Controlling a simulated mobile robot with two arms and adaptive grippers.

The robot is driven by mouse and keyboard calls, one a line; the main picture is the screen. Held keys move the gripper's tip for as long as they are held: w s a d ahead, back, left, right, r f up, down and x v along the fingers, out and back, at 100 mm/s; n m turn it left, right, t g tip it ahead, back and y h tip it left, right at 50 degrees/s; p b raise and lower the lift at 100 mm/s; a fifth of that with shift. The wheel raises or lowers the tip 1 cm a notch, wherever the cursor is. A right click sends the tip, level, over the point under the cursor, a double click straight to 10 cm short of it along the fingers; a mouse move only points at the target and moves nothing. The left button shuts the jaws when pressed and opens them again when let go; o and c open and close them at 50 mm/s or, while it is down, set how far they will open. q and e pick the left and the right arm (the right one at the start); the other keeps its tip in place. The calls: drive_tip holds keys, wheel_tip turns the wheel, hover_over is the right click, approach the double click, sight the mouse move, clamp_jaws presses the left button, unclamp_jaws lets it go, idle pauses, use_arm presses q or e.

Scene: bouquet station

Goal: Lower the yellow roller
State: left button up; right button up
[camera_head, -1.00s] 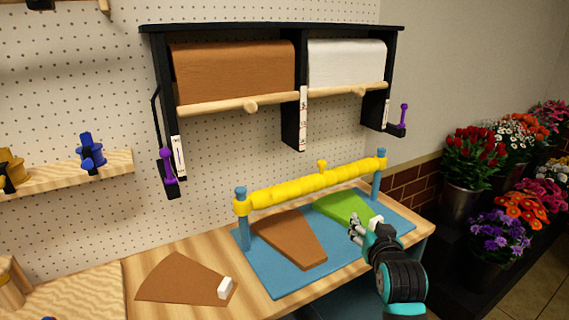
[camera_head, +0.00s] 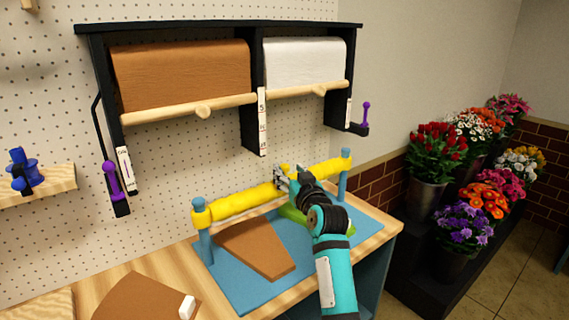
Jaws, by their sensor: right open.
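The yellow roller (camera_head: 243,201) spans two blue posts, raised above a blue mat (camera_head: 232,287) on the wooden bench. It has a small knob near its middle, now partly hidden by my gripper. My right gripper (camera_head: 284,177) is at the roller's middle, by the knob, with its jaws open. I cannot tell whether the fingers touch the roller or knob. A brown paper piece (camera_head: 256,248) lies on the mat under the left part of the roller. A green piece (camera_head: 292,214) is mostly hidden behind my right arm. My left gripper is not in view.
Another brown sheet (camera_head: 140,298) with a white block (camera_head: 187,307) lies at the bench's front left. A black rack (camera_head: 257,110) with brown and white paper rolls hangs above. Flower buckets (camera_head: 426,188) stand to the right.

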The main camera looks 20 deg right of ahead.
sight(287, 167)
drive_tip(key=w, duration=0.3)
drive_tip(key=shift+w, duration=0.8)
drive_tip(key=c, duration=1)
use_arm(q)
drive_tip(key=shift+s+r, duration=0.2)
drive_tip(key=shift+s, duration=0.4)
use_arm(e)
clamp_jaws()
